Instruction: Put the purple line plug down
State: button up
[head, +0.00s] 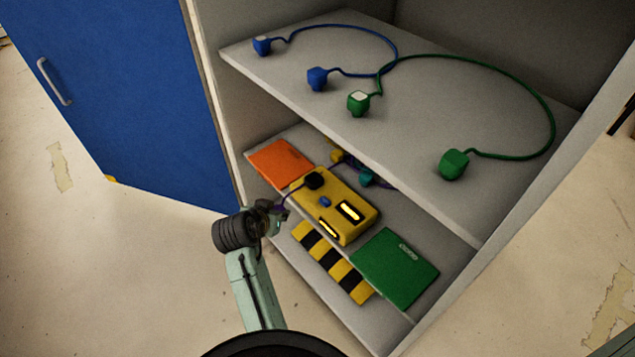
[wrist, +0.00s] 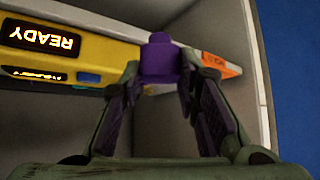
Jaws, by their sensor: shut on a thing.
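My gripper (head: 279,212) is at the front of the lower cabinet shelf, left of the yellow phone box (head: 350,190). In the wrist view the fingers are shut on the purple line plug (wrist: 160,60), which sits between the fingertips.
An orange card (head: 280,160) lies left of the box and a green one (head: 395,270) lies right. A black-and-yellow striped strip (head: 314,246) runs along the front. Blue (head: 317,78) and green (head: 453,164) plugs lie on the upper shelf (head: 420,130). A blue door (head: 120,90) stands open left.

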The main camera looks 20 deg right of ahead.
jog(key=s+d+r+m+g+h, duration=0.3)
jog(key=s+d+r+m+g, duration=0.1)
jog(key=r+m, duration=0.35)
jog(key=shift+n, duration=0.45)
jog(key=w+d+p, duration=0.1)
jog(key=w+d, duration=0.2)
jog(key=w, duration=0.1)
jog(key=w+d+f+p, duration=0.1)
jog(key=w+d, duration=0.2)
jog(key=w, duration=0.1)
jog(key=w+d+p, duration=0.1)
jog(key=w+d, duration=0.1)
jog(key=w, duration=0.2)
jog(key=shift+w+d+f, duration=0.15)
jog(key=shift+w+d, duration=0.05)
jog(key=shift+d, duration=0.2)
notch_tip(320, 180, down, 3)
jog(key=shift+f+p, duration=0.2)
jog(key=shift+p, duration=0.4)
jog(key=shift+f, duration=0.1)
jog(key=shift+f+b, duration=0.3)
jog(key=o, duration=1.2)
jog(key=shift+r, duration=0.1)
jog(key=shift+c, duration=0.2)
